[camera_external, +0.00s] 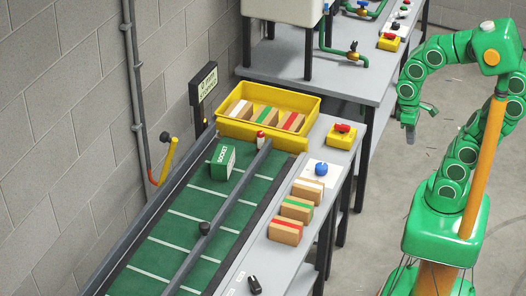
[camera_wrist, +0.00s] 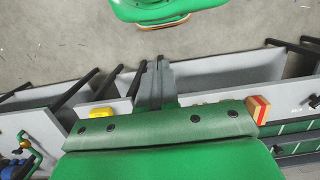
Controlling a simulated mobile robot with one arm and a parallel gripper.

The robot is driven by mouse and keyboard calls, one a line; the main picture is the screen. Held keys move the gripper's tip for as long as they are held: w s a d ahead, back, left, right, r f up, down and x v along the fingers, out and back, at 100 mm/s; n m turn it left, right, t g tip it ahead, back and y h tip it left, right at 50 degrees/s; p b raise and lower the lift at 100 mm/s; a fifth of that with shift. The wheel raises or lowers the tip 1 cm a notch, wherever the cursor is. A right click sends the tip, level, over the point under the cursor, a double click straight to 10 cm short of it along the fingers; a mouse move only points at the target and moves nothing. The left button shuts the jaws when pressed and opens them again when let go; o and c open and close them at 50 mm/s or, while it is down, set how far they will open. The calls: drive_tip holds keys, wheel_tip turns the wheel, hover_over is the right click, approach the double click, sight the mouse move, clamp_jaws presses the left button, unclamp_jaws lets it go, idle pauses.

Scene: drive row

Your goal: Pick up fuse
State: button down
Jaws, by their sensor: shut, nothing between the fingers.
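A small upright red and white cylinder (camera_external: 260,139), which looks like the fuse, stands at the far end of the green conveyor belt (camera_external: 180,238), beside the dark divider rail and just in front of the yellow bin. A green box lettered SOCKET (camera_external: 222,163) sits on the belt to its left. My gripper (camera_external: 410,136) hangs in the air over the floor, right of the benches and well apart from the cylinder. In the wrist view my gripper's fingers (camera_wrist: 154,70) are together and empty. I cannot make out the cylinder in the wrist view.
A yellow bin (camera_external: 228,131) holds several striped blocks. Several more blocks (camera_external: 285,231), a blue knob (camera_external: 321,169) and a yellow box with a red button (camera_external: 341,135) line the bench's right side. The floor between bench and arm is clear.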

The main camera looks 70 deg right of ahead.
drive_tip(key=c, duration=1.8)
unclamp_jaws()
drive_tip(key=o, duration=1.1)
drive_tip(key=shift+c, duration=0.2)
drive_tip(key=w+d+f+n+t, duration=0.1)
drive_tip(key=w+d+f+t, duration=0.15)
drive_tip(key=w, duration=0.75)
drive_tip(key=w+d+f+t+h, duration=0.1)
drive_tip(key=w+d+f+t, duration=0.2)
drive_tip(key=w, duration=0.7)
drive_tip(key=w+d+f+n+t, duration=0.1)
drive_tip(key=w+d+f, duration=0.3)
drive_tip(key=w, duration=0.6)
drive_tip(key=n+t+y, duration=0.2)
drive_tip(key=t+y, duration=0.3)
drive_tip(key=t, duration=0.3)
approach(261, 141)
drive_tip(key=w+d+r, duration=0.1)
drive_tip(key=shift+y, duration=0.3)
drive_tip(key=shift+d+x, duration=0.1)
drive_tip(key=shift+x, duration=1.85)
drive_tip(key=shift+d+x, duration=0.15)
drive_tip(key=shift+x, duration=1.8)
